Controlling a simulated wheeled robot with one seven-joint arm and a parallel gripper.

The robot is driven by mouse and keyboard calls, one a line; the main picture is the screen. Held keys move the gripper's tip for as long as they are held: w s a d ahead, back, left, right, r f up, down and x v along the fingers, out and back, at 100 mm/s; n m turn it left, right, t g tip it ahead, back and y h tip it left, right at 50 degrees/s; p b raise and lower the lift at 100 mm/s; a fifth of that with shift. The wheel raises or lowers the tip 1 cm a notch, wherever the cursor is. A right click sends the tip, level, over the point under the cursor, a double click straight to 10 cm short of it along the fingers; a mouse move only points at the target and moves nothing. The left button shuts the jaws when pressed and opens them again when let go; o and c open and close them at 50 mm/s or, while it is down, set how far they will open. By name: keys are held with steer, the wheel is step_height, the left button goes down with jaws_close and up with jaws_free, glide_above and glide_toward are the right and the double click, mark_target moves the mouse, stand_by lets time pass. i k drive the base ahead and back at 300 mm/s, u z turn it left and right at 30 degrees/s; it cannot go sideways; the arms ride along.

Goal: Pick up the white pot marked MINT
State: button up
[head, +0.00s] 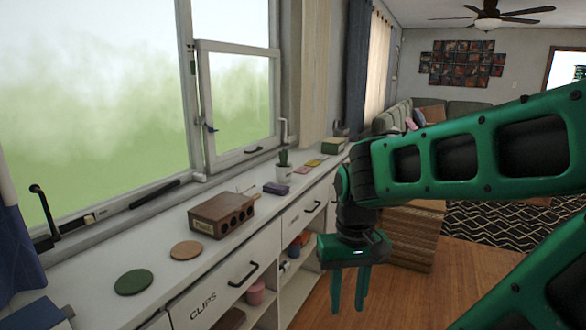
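A small white pot (284,173) with a green plant in it stands upright on the long white counter under the window. Any lettering on it is too small to read. My gripper (348,296) points down, its two green fingers apart with nothing visible between them. It hangs in front of the counter, to the right of and nearer than the white pot, and does not touch it.
The counter (85,287) also holds a green disc (133,282), a tan disc (186,250), a brown wooden box (220,215) and a dark purple item (276,188). A pink pot (255,292) stands on a shelf below. An open window pane (240,100) swings inward above.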

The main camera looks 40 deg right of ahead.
mark_target(283, 168)
steer(key=z, duration=0.55)
steer(key=i, duration=0.9)
steer(key=z, duration=0.95)
steer(key=i, duration=0.25)
steer(key=z, duration=0.1)
